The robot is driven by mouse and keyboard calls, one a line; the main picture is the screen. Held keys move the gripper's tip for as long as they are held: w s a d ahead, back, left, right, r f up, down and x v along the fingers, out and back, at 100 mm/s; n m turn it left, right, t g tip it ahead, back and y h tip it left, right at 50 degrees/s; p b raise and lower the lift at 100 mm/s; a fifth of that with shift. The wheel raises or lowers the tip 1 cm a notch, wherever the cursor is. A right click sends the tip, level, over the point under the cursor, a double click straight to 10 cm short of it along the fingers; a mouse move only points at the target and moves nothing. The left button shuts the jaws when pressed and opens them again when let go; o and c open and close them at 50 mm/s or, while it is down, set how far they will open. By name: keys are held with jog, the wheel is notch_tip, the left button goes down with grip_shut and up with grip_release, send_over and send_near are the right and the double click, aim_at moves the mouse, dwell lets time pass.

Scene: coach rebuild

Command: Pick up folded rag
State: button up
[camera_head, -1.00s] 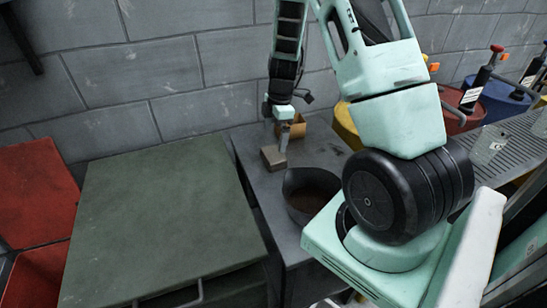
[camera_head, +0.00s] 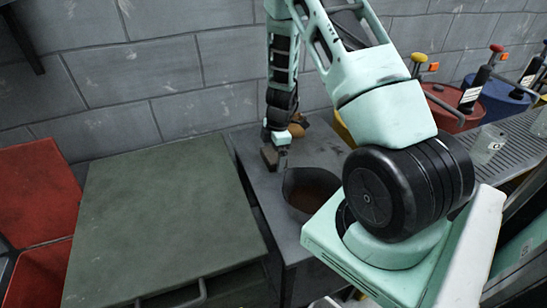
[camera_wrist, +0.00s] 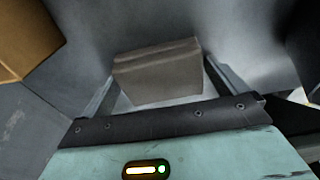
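The folded rag is a small grey-brown block (camera_head: 270,157) on the dark grey table by the wall. In the wrist view the rag (camera_wrist: 158,75) is centred just ahead of the palm. My gripper (camera_wrist: 160,68) is open, with one finger to the left and one to the right of the rag. Narrow gaps appear to show between the fingers and the rag. In the head view my gripper (camera_head: 282,154) is low at the rag's right side, and its fingers are hard to make out.
A dark pot (camera_head: 311,192) stands on the table in front of the rag. A brown container (camera_head: 298,129) is behind my gripper; a tan box edge (camera_wrist: 25,40) shows at the wrist view's upper left. A green cabinet (camera_head: 160,215) adjoins the table at left. The block wall is close behind.

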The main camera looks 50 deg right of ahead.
aim_at(273, 153)
jog(key=c, duration=0.7)
jog(key=shift+r, duration=0.1)
notch_tip(273, 153, up, 10)
jog(key=shift+f, duration=0.1)
